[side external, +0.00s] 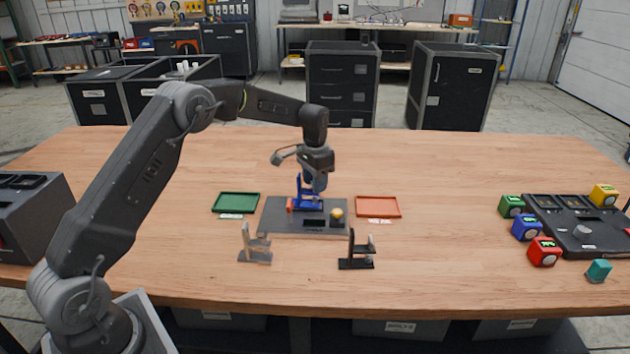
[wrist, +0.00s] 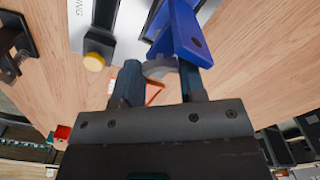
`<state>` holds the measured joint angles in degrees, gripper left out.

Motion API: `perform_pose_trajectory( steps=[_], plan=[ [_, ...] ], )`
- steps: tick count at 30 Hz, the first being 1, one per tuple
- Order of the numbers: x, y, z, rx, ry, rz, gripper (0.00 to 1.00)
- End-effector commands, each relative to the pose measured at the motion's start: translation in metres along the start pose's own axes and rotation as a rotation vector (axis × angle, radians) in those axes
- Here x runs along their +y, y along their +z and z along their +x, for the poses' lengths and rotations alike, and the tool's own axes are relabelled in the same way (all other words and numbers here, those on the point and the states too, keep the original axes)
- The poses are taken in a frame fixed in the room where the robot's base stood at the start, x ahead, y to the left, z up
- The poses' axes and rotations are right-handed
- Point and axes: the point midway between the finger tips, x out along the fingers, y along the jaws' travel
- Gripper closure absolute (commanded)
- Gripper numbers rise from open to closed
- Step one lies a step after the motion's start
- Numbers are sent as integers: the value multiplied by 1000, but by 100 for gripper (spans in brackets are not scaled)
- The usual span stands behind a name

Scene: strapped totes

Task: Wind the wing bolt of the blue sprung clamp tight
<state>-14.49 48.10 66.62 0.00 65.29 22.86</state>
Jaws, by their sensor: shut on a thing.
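The blue sprung clamp (side external: 306,203) stands on a grey plate (side external: 275,222) near the middle of the table. It shows at the top of the wrist view (wrist: 181,33), right beside my fingers. My gripper (wrist: 158,72) is shut on a grey rounded part between its fingertips, which I take for the wing bolt (wrist: 158,67). The fingers hide much of the bolt, and its thread does not show. In the side external view my gripper (side external: 314,185) is at the top of the blue clamp and hides part of it.
A yellow knob (side external: 337,213) sits on the plate, close to the clamp. A grey clamp (side external: 256,247) and a black clamp (side external: 356,258) stand in front. A green tray (side external: 236,202) and an orange tray (side external: 377,206) flank the plate.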

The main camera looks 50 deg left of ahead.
Motion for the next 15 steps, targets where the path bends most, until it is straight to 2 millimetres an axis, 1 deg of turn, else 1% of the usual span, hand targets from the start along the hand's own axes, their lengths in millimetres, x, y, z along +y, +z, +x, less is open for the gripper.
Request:
perform_pose_trajectory(
  steps=[6, 15],
  plan=[
    [0, 0, -1, 1, -1, 124, 86],
    [0, 0, -1, 1, -1, 204, 86]
  ],
)
